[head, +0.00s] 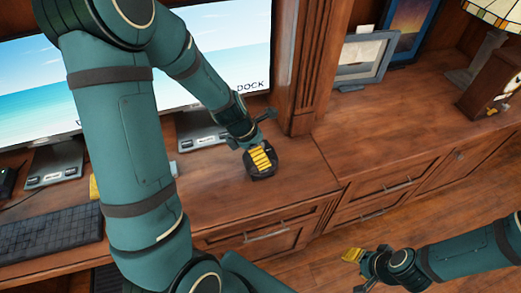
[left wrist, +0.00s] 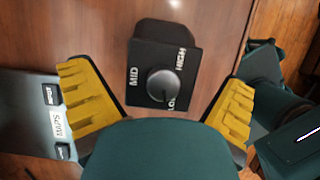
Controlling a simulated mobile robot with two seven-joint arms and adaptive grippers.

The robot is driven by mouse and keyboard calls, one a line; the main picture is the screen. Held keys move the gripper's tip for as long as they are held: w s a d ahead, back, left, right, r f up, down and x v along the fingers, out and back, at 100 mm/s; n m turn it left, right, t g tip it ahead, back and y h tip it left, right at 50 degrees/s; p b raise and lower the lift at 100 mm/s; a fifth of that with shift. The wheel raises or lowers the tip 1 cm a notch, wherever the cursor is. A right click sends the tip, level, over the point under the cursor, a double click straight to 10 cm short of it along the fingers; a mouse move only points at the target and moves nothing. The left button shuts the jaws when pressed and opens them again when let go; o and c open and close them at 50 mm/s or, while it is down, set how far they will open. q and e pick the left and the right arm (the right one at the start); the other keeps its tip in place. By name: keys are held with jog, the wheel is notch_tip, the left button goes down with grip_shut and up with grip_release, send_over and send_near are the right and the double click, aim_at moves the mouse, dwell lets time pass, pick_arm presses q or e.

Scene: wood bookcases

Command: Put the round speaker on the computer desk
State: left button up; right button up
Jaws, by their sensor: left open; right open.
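A small black device, likely the round speaker (head: 262,177), rests on the wooden computer desk (head: 225,200) near the desk's front edge. In the left wrist view the speaker (left wrist: 165,60) shows a square black face with a round knob and the words MID and HIGH. My left gripper (head: 259,152) is just above it, its yellow fingers open. The wrist view shows the left fingers (left wrist: 158,105) spread to either side of the speaker, with gaps; the gripper partly hides it in the head view. My right gripper (head: 360,257) is open and empty over the floor.
Two monitors (head: 215,50) stand at the back left, with a keyboard (head: 45,240) in front. A wooden pillar (head: 310,70) stands behind the left gripper. Picture frames (head: 365,58), a lamp (head: 490,50) and a clock (head: 495,85) are on the right counter, whose middle is clear.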

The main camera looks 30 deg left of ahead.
pick_arm(q)
jog(key=p+v, duration=0.5)
jog(key=v, duration=0.6)
